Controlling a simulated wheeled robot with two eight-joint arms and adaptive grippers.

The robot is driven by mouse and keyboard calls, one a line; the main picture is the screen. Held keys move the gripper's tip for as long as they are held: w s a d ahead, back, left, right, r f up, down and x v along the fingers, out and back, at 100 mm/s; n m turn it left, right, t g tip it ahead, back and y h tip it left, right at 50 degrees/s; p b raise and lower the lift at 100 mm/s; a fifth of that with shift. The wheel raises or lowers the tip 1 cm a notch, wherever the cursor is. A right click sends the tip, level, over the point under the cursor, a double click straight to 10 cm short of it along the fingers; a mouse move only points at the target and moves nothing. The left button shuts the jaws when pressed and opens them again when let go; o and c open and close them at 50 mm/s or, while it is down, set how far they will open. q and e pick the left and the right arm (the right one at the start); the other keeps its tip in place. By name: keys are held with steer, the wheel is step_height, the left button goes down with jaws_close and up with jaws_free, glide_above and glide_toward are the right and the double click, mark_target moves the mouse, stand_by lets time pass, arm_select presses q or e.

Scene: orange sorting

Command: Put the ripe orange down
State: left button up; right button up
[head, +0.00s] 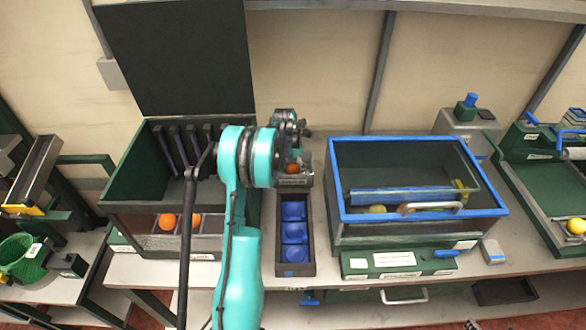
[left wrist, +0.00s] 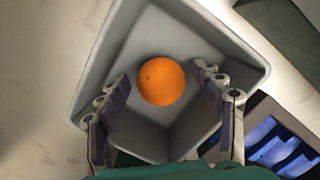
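An orange-coloured fruit, the ripe orange (left wrist: 161,81), lies in a grey square bin (left wrist: 235,38) in the left wrist view. In the head view the orange (head: 292,168) shows partly in the bin (head: 296,181), behind my left arm. My left gripper (left wrist: 163,95) has a finger on each side of the orange, with a visible gap on both sides. It is open, its fingers reaching into the bin. In the head view the gripper (head: 290,140) is partly hidden by its own wrist. My right gripper is in neither view.
A dark tray with blue cups (head: 280,240) stands just in front of the bin. Two oranges (head: 167,221) lie in the dark green box's lower compartments at left. A blue-rimmed glass-topped case (head: 334,170) stands at right with yellowish fruit inside. A green basket (head: 22,258) is at far left.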

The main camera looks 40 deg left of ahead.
mark_target(290, 168)
arm_select(q)
steer(key=shift+r, duration=0.2)
step_height(290, 168, up, 11)
steer(key=s+p, duration=0.2)
steer(key=p, duration=0.1)
steer(key=s+d+r+m+t, duration=0.1)
steer(key=s+d+r+m, duration=0.1)
steer(key=d+r+m, duration=0.7)
steer(key=s+d+r+m+t, duration=0.1)
steer(key=s+d+r+m, duration=0.1)
steer(key=s+d+m, duration=0.5)
steer(key=s+d+r+m+t, duration=0.1)
steer(key=s+d+m, duration=0.5)
steer(key=d, duration=0.4)
steer(key=s+d+f+m+t, duration=0.2)
steer(key=s+d+m, duration=0.4)
steer(key=m, duration=0.7)
steer(key=shift+s+d+f, duration=0.25)
steer(key=shift+s+f, duration=0.35)
steer(key=shift+s, duration=0.05)
